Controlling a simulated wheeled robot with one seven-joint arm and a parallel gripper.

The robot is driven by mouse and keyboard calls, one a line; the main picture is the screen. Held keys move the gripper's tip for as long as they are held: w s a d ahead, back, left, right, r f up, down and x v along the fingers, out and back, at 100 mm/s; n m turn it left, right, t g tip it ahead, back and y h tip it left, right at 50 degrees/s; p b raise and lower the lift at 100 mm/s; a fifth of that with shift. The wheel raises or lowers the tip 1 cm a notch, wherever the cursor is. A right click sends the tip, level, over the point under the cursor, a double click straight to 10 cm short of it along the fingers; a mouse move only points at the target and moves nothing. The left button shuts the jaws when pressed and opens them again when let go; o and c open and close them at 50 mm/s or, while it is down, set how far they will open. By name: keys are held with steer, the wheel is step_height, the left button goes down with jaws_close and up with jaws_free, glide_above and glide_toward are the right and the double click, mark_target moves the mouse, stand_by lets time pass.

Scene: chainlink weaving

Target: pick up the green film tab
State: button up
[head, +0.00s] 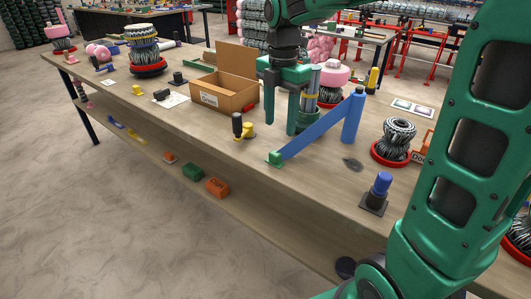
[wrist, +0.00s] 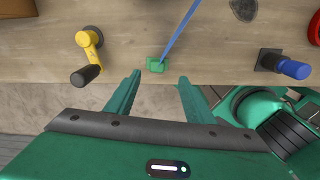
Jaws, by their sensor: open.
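The green film tab (head: 275,158) lies at the front edge of the wooden bench, at the end of a blue film strip (head: 316,131) that runs to an upright blue roll (head: 352,116). In the wrist view the tab (wrist: 156,64) shows just beyond my fingertips, between their lines, with the strip (wrist: 178,35) leading away up. My gripper (head: 298,130) is open, pointing down, with nothing between its fingers. In the wrist view my gripper (wrist: 159,77) has both green fingers apart. I cannot tell its exact height above the bench.
A yellow crank with a black handle (head: 242,128) stands left of the tab. An open cardboard box (head: 222,95) is behind it. A blue-knobbed piece (head: 376,193) and wire coil on a red base (head: 393,146) stand to the right. Bare wood surrounds the tab.

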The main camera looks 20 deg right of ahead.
glide_above(275, 152)
steer(key=shift+n, duration=0.3)
step_height(275, 152, down, 5)
steer(key=shift+w+d+f, duration=0.1)
steer(key=shift+w+d, duration=0.05)
steer(key=shift+s+f, duration=0.2)
steer(key=shift+f, duration=2.6)
steer(key=shift+c, duration=0.5)
steer(key=c, duration=1)
